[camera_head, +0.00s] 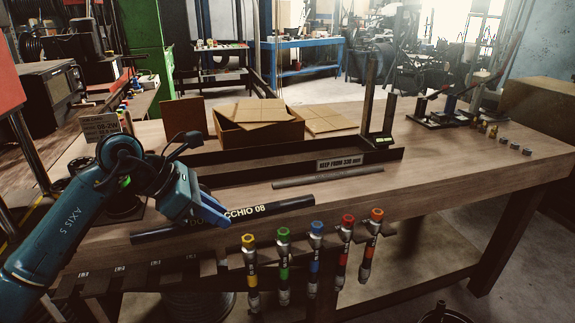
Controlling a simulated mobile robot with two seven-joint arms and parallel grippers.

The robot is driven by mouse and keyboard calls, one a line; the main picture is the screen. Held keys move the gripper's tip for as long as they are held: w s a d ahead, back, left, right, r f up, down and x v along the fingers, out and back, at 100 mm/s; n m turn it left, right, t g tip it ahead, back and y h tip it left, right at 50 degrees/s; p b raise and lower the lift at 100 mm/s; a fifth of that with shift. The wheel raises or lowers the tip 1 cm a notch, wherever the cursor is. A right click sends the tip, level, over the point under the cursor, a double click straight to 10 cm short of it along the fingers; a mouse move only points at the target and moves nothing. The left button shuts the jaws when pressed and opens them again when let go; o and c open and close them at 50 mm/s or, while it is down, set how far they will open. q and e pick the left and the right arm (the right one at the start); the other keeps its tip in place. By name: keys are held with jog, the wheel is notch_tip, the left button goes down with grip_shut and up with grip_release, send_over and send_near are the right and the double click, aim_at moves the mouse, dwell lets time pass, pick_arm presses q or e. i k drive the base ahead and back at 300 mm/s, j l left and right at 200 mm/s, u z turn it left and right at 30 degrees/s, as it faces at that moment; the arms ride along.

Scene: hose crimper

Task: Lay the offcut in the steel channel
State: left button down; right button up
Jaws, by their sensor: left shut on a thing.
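The offcut appears to be the straight black hose piece (285,208) with white lettering ending in "CCHIO 08". It lies slantwise in the picture near the bench's front edge, its right end higher. My left gripper (212,212), with blue fingers, is shut on it near its middle and hides part of the lettering. I cannot tell whether the hose touches the bench. My right gripper is not in view.
A grey rod (325,178) lies in front of the channel. A cardboard box (258,132) stands behind it, and a dark upright post (368,95) near its right end. Several colour-banded fittings (316,255) hang along the front edge.

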aim_at(253, 174)
jog(key=i, duration=1)
